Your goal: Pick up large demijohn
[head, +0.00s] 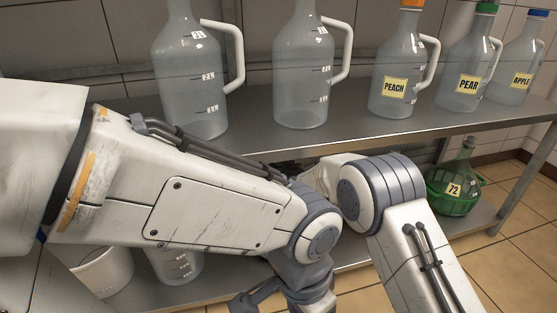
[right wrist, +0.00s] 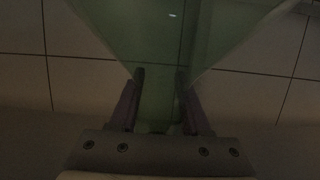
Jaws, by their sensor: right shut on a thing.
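My right gripper (right wrist: 160,82) is shut on a green glass vessel (right wrist: 160,35), which looks like the neck of a demijohn widening away from the fingers. In the head view that gripper and the vessel are hidden behind my arms. A green demijohn (head: 468,163) with a 72 label stands upright in a green basket (head: 453,202) on the lower shelf at the right, apart from my arms. My left wrist is low in the middle of the head view; its fingers cannot be made out clearly.
Clear handled jugs stand along the upper shelf (head: 260,135); those at the right carry labels PEACH (head: 395,60), PEAR (head: 466,55) and APPLE (head: 521,60). A white bucket (head: 106,271) and a clear measuring vessel (head: 176,262) stand low at the left. Tiled floor is open at the right.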

